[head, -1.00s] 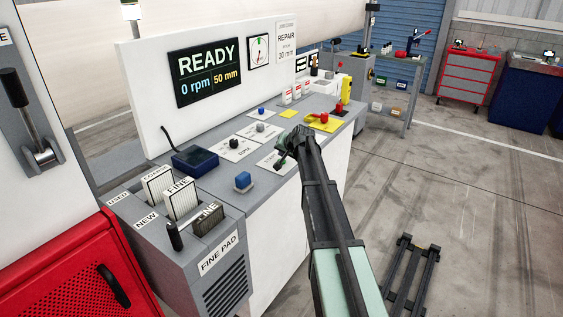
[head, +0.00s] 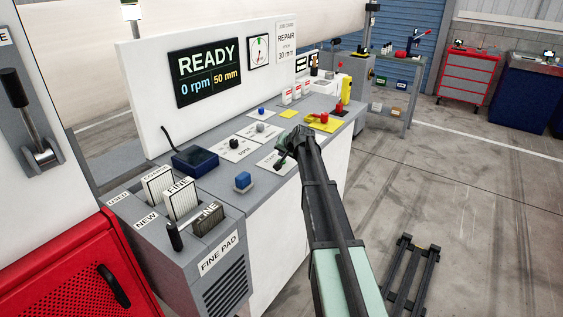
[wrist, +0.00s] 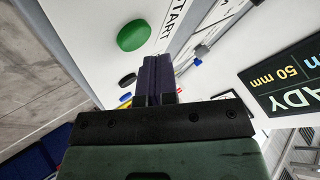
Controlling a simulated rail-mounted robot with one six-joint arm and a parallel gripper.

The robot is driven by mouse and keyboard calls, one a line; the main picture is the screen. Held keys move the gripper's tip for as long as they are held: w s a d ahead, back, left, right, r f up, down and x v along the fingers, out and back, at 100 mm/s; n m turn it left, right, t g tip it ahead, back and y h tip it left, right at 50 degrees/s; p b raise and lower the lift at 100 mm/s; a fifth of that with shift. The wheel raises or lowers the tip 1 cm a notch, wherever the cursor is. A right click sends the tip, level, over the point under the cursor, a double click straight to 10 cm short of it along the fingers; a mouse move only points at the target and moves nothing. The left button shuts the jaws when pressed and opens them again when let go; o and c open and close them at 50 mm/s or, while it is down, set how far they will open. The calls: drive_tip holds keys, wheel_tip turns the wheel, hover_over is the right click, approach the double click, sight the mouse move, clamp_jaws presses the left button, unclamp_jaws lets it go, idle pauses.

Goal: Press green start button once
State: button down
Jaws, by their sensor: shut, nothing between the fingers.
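The round green button (wrist: 133,35) shows whole in the wrist view, on a white plate marked START (wrist: 175,20). My gripper (wrist: 155,65) is shut and empty, and its fingertips point across the panel. In that view the button lies up and left of the fingertips, with a gap between them in the picture. In the head view my gripper (head: 284,158) is over the front edge of the console, and my wrist hides much of the area around the button. I cannot tell the exact height of the fingertips above the panel.
The display (head: 208,73) reads READY, 0 rpm, 50 mm. Pad holders (head: 182,200) stand at the near left.

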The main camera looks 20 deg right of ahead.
drive_tip(key=shift+f+b, duration=0.45)
drive_tip(key=shift+f+b, duration=0.3)
drive_tip(key=shift+b, duration=0.05)
idle(0.6)
idle(0.4)
drive_tip(key=shift+r+p, duration=0.8)
drive_tip(key=shift+p, duration=0.05)
wheel_tip(320, 180, up, 5)
drive_tip(key=p, duration=0.5)
drive_tip(key=shift+r, duration=0.1)
